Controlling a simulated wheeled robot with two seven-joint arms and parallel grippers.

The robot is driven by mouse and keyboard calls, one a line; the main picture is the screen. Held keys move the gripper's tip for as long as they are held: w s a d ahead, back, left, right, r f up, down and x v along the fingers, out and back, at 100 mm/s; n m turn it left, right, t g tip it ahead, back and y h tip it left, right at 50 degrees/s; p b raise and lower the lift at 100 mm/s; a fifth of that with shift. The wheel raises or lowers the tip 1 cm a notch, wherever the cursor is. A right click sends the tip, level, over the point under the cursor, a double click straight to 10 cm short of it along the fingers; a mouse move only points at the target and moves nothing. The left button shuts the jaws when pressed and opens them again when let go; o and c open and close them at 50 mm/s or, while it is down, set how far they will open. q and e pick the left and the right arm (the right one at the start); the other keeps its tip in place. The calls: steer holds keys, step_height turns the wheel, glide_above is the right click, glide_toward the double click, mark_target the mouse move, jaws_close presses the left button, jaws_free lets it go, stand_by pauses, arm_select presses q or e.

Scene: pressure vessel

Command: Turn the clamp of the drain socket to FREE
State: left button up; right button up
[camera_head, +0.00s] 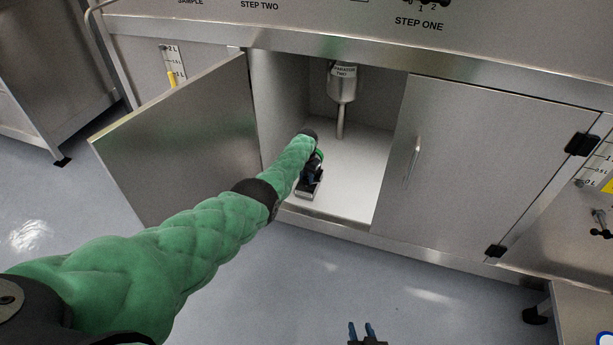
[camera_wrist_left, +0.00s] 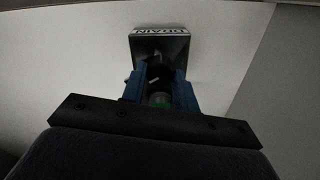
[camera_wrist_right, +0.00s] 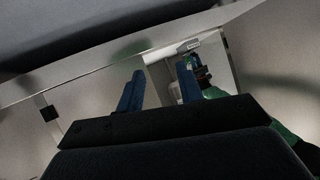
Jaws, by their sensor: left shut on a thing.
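The drain socket (camera_head: 308,193) is a dark block on the floor of the open cabinet, near its front edge. In the left wrist view the socket (camera_wrist_left: 160,42) carries a white DRAIN label, which appears upside down. My left gripper (camera_wrist_left: 160,78) is at the socket, its blue fingers shut on the dark clamp (camera_wrist_left: 157,72) between them. A green and grey round part (camera_wrist_left: 160,99) shows between the fingers. The clamp's setting cannot be read. My right gripper (camera_head: 367,332) is low in front of the cabinet, open and empty; its fingers (camera_wrist_right: 160,82) stand apart.
The cabinet's left door (camera_head: 180,140) stands open beside my left arm. The right door (camera_head: 455,165) is closed. A metal vessel with a downward pipe (camera_head: 341,90) hangs inside, behind the socket. The floor (camera_head: 300,290) in front is clear.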

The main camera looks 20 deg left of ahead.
mark_target(306, 178)
arm_select(q)
steer(key=m, duration=0.2)
steer(key=shift+m, duration=2)
arm_select(e)
steer(key=shift+s+f+g, duration=0.3)
steer(key=shift+s+f, duration=0.25)
steer(key=shift+f, duration=0.15)
steer(key=shift+s+f+g, duration=0.3)
steer(key=shift+s+f, duration=0.2)
steer(key=shift+f, duration=0.2)
steer(key=shift+d, duration=0.1)
arm_select(q)
steer(key=o, duration=1)
arm_select(e)
steer(key=shift+w, duration=0.1)
arm_select(q)
step_height(306, 178, up, 2)
steer(key=shift+r+p, duration=0.25)
steer(key=shift+p, duration=0.6)
step_height(306, 178, up, 4)
steer(key=shift+f+p, duration=0.15)
steer(key=shift+p, duration=0.6)
steer(key=shift+r, duration=0.75)
arm_select(e)
steer(key=s+f+g, duration=0.3)
steer(key=s+f, duration=0.1)
steer(key=s, duration=0.2)
steer(key=shift+s+d+f+h, duration=0.25)
steer(key=shift+s+d+h, duration=0.1)
steer(key=shift+d+h, duration=0.05)
